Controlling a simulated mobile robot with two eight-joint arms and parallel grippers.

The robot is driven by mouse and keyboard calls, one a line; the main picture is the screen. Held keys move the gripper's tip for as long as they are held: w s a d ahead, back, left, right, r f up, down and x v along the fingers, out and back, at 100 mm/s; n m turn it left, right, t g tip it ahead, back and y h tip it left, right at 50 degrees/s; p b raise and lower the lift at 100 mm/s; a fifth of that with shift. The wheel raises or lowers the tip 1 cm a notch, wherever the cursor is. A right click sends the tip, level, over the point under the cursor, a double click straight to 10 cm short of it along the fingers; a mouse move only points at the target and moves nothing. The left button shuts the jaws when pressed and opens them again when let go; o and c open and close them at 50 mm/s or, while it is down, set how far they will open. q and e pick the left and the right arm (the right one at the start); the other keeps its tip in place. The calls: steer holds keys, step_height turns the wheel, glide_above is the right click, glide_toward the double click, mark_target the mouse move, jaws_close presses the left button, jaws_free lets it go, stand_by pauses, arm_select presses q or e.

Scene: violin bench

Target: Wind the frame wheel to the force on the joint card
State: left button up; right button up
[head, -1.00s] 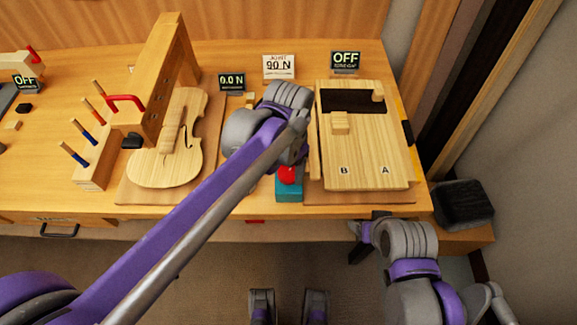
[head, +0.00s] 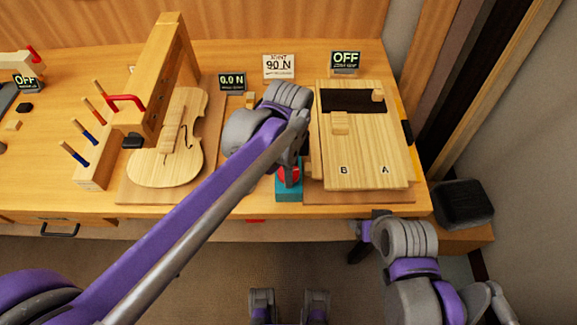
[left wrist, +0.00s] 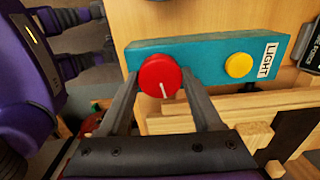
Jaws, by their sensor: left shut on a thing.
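The joint card (head: 278,66) reads 90 N. A small readout (head: 231,82) to its left shows 0.0 N. In the left wrist view a round red wheel (left wrist: 160,78) with a white mark sits on a teal box (left wrist: 205,55), beside a yellow button (left wrist: 239,65) and a LIGHT label. The wheel (head: 288,174) and the box (head: 289,195) also show in the head view, partly covered by my left arm. My left gripper (left wrist: 160,85) is shut on the red wheel, one finger on each side. My right gripper (head: 364,236) hangs off the bench's front edge, away from the wheel; its jaws are unclear.
A second display (head: 345,60) reads OFF.

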arm_select(q)
steer(key=shift+m, duration=0.4)
steer(key=o, duration=1.4)
steer(key=shift+c, duration=0.2)
step_height(320, 180, up, 11)
steer(key=shift+p, duration=0.45)
steer(key=shift+a+f, duration=0.1)
stand_by(0.4)
